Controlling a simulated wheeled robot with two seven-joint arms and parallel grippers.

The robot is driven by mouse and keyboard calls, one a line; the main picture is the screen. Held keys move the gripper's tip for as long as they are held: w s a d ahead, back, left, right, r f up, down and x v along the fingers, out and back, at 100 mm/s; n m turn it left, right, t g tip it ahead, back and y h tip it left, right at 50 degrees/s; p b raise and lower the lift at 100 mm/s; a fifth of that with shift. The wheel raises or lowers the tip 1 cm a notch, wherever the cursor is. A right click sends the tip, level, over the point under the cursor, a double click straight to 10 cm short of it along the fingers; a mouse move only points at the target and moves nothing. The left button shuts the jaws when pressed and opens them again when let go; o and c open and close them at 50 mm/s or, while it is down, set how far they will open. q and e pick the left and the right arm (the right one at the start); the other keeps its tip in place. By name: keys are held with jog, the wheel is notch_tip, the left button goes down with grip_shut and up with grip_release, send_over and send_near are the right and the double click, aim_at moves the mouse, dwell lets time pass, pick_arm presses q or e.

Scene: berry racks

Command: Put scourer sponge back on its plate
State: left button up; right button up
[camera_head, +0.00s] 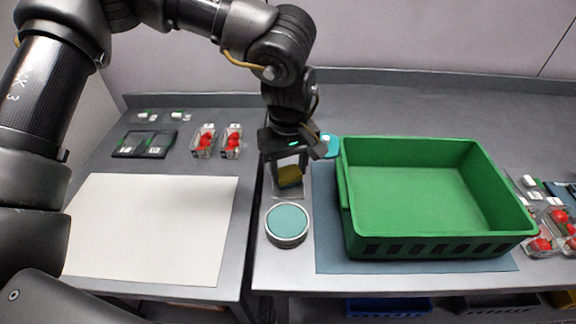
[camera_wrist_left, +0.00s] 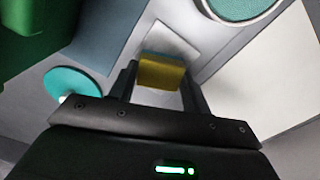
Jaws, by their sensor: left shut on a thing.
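The scourer sponge (camera_head: 290,177) is a small yellow-brown block. My left gripper (camera_head: 289,172) is shut on it, pointing down. The sponge also shows between the fingers in the left wrist view (camera_wrist_left: 161,72). A pale grey square plate (camera_head: 288,193) lies on the right-hand table directly below the sponge, and the wrist view shows its bare part (camera_wrist_left: 172,40) beyond the sponge. I cannot tell whether the sponge touches the plate or hangs just above it. My right gripper is not in view.
A round tin with a teal top (camera_head: 287,223) stands in front of the plate. A green crate (camera_head: 440,245) on a blue mat (camera_head: 326,262) is to the right. A teal disc (camera_head: 331,147) lies behind. A white board (camera_head: 150,228) and berry punnets (camera_head: 204,142) are left.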

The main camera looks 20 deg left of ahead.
aim_at(289, 171)
pick_arm(q)
jog(key=shift+f, duration=0.15)
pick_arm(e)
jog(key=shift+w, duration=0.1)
pick_arm(q)
jog(key=o, duration=0.9)
jog(key=shift+o, duration=0.2)
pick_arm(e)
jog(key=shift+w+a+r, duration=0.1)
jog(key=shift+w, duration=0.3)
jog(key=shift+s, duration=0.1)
pick_arm(q)
jog(key=shift+r, duration=0.3)
notch_tip(289, 171, up, 12)
jog(key=shift+f, duration=0.15)
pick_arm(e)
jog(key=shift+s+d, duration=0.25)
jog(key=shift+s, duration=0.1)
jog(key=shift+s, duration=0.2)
